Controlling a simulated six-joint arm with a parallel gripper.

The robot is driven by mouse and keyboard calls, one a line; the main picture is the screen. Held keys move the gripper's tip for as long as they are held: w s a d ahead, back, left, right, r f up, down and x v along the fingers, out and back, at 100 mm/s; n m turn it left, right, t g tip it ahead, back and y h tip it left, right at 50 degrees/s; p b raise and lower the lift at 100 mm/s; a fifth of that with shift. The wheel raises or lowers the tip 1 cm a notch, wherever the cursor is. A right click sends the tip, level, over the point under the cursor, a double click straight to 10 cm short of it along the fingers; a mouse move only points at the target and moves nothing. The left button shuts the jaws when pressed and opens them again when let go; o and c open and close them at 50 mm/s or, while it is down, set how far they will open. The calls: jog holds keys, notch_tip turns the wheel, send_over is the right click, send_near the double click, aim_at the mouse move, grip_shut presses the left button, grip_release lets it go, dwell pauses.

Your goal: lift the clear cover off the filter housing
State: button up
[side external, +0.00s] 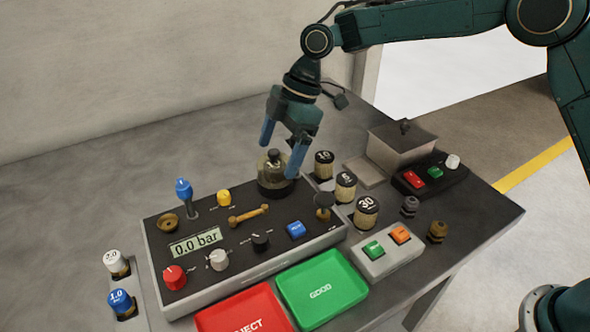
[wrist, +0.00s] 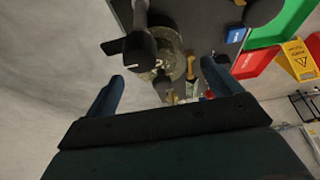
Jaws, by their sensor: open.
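The clear cover (side external: 264,172) is a small see-through dome with a dark knob (side external: 274,156) on top. It sits on the dark round base of the filter housing (side external: 275,190), at the back of the grey panel. My gripper (side external: 279,156) is open and points down, with its two blue fingers on either side of the knob. The fingers look apart from the cover, but the right one overlaps its edge in the picture. In the wrist view, a round, greenish see-through part (wrist: 174,60) shows beyond my open gripper (wrist: 162,71), partly hidden by a dark knob-like part.
Cartridges marked 10 (side external: 324,164), 5 (side external: 346,186) and 30 (side external: 366,212) stand close right of the housing. A blue-topped lever (side external: 184,192) and brass handle (side external: 248,213) are on the panel. A green GOOD tray (side external: 322,290) and red tray (side external: 245,315) lie in front.

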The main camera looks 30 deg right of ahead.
aim_at(272, 162)
jog(key=shift+x, duration=2.05)
jog(key=shift+a, duration=0.1)
jog(key=shift+r, duration=0.1)
jog(key=c, duration=1.1)
